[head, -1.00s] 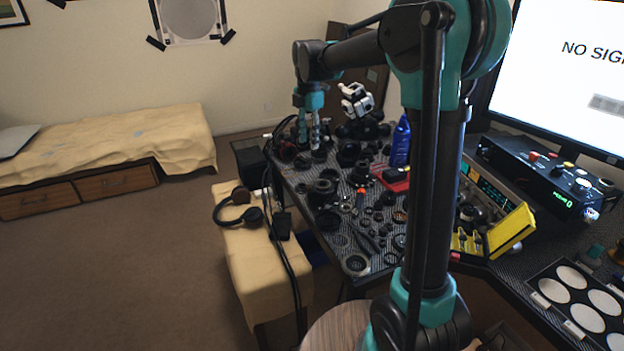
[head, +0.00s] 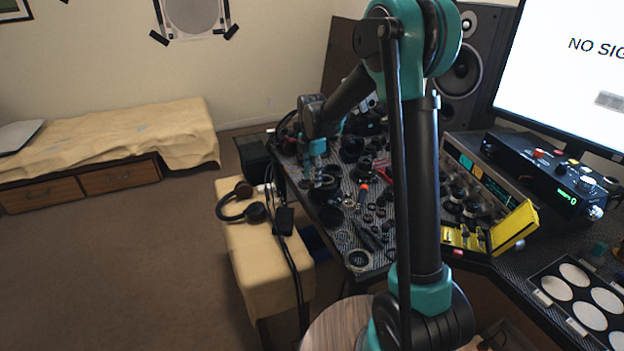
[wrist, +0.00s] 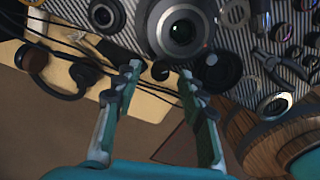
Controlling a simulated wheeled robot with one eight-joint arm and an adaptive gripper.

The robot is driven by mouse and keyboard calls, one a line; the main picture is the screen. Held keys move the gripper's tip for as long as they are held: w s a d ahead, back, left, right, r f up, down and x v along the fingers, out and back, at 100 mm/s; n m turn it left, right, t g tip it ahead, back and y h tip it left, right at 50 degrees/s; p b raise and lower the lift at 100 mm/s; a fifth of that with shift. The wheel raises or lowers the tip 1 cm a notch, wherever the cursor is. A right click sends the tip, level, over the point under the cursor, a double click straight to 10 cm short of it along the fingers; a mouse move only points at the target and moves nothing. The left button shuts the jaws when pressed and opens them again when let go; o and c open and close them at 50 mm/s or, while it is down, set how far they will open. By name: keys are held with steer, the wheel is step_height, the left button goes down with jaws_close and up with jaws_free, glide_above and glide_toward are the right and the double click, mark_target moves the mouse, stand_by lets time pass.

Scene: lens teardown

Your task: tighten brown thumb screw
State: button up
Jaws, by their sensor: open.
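My gripper (wrist: 160,85) is open and empty in the wrist view, its two fingers apart near the front edge of the workbench. In the head view my gripper (head: 318,172) points down over the left edge of the bench, beside dark lens parts. A large lens body (wrist: 181,30) with a pale ring and dark glass lies just beyond the fingertips in the wrist view. A small dark round part (wrist: 161,70) sits between the fingertips. I cannot make out a brown thumb screw in either view.
Headphones (head: 242,205) and cables lie on the cloth-covered bench (head: 235,250) left of the workbench. Pliers (wrist: 280,72) and several loose rings lie on the striped mat. A round wooden stool (head: 335,325) stands in front. A yellow case (head: 514,228) sits at right.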

steer(key=shift+f, duration=0.55)
jaws_close()
steer(key=shift+m, duration=0.3)
steer(key=m, duration=0.9)
steer(key=shift+m, duration=0.3)
stand_by(0.3)
